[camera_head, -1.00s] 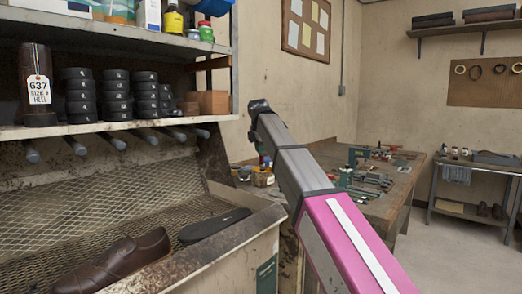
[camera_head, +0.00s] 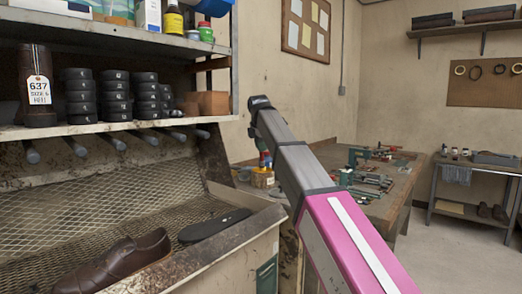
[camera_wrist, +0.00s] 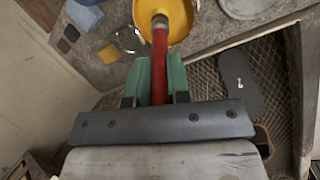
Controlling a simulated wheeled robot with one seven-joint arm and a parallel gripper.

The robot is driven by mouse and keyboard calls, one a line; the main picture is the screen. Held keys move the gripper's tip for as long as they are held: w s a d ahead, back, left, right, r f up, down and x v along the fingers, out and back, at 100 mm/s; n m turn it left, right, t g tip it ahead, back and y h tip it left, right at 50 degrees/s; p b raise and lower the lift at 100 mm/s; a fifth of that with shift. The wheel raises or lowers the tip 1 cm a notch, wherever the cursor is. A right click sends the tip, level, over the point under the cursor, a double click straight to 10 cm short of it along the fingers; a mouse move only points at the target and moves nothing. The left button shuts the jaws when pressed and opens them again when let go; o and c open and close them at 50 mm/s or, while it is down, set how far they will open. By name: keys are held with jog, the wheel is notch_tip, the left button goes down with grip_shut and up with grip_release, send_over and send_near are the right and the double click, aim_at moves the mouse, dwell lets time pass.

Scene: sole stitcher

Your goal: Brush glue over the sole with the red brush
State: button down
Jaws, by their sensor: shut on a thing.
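The red brush (camera_wrist: 160,60) is held upright between the green fingers of my gripper (camera_wrist: 159,80) in the wrist view. Its far end reaches over or into a yellow pot (camera_wrist: 182,14); its bristles are hidden, so I cannot tell whether they touch glue. The dark sole (camera_head: 213,225) lies on the mesh tray beside a brown shoe (camera_head: 115,262) in the head view. The sole also shows in the wrist view (camera_wrist: 238,85), right of my gripper and apart from the brush. In the head view my arm mostly hides my gripper.
The mesh tray (camera_head: 110,205) has a raised edge on the workbench side. A shelf (camera_head: 60,130) with stacked black heels overhangs it. The workbench (camera_head: 385,205) holds several tools. A glass jar (camera_wrist: 130,40) and a blue cloth (camera_wrist: 84,16) lie near the yellow pot.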

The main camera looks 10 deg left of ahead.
jog(key=shift+r, duration=2.55)
